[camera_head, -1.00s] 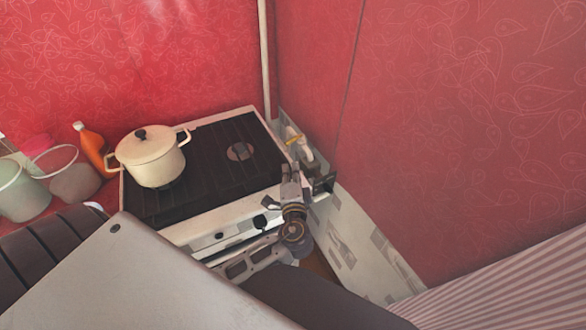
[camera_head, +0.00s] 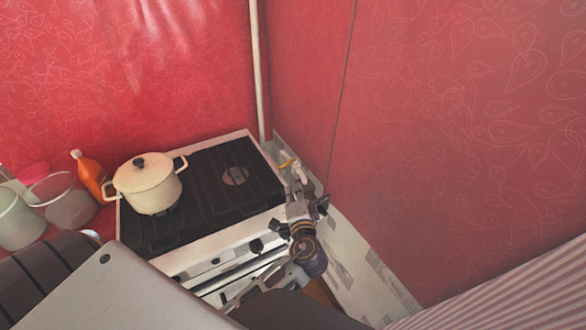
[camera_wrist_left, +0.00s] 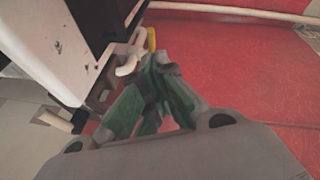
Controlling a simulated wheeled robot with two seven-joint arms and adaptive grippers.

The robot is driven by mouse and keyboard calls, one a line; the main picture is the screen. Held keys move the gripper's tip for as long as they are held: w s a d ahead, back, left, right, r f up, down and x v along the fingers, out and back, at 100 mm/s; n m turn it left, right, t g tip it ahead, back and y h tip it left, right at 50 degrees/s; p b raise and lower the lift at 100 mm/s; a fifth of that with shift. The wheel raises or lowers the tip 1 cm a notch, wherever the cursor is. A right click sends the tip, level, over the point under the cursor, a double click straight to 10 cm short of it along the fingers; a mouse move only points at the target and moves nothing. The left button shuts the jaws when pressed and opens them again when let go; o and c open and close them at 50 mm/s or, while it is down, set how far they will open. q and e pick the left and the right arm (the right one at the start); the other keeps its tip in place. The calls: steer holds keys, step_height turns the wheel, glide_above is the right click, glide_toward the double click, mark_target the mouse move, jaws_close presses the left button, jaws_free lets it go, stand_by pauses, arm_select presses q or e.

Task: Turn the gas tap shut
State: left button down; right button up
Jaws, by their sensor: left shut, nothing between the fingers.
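The gas tap has a yellow handle (camera_head: 288,162) on a pale fitting, in the narrow gap between the stove's right side and the red wall. In the left wrist view the yellow handle (camera_wrist_left: 151,39) stands just beyond the fingertips, with the cream curved fitting (camera_wrist_left: 130,66) beside it. My left gripper (camera_head: 296,186) is at the stove's right edge, just on the near side of the tap. Its green-padded fingers (camera_wrist_left: 158,68) are shut and empty. Whether they touch the tap is unclear. My right gripper is out of view.
The stove (camera_head: 203,240) carries a cream lidded pot (camera_head: 150,188) at its left. An upright pale pipe (camera_head: 258,75) runs up the wall behind the tap. The red wall (camera_head: 420,130) closes in on the right. An orange bottle (camera_head: 90,172) and tubs stand at the left.

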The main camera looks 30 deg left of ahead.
arm_select(q)
steer(key=shift+w+d+f, duration=0.15)
steer(key=shift+w+d, duration=0.1)
steer(key=shift+d, duration=0.35)
steer(key=shift+w+d+f+m, duration=0.4)
steer(key=shift+d+f+m, duration=0.2)
steer(key=shift+w+d+m, duration=0.15)
steer(key=shift+d+m, duration=0.05)
steer(key=shift+m, duration=0.2)
steer(key=shift+w+d+r+t+h, duration=0.1)
steer(key=shift+t+h, duration=0.2)
steer(key=shift+h, duration=0.1)
steer(key=shift+m, duration=0.3)
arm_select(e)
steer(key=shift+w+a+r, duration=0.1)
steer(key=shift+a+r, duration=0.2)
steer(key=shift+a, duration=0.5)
arm_select(q)
steer(key=shift+w, duration=0.15)
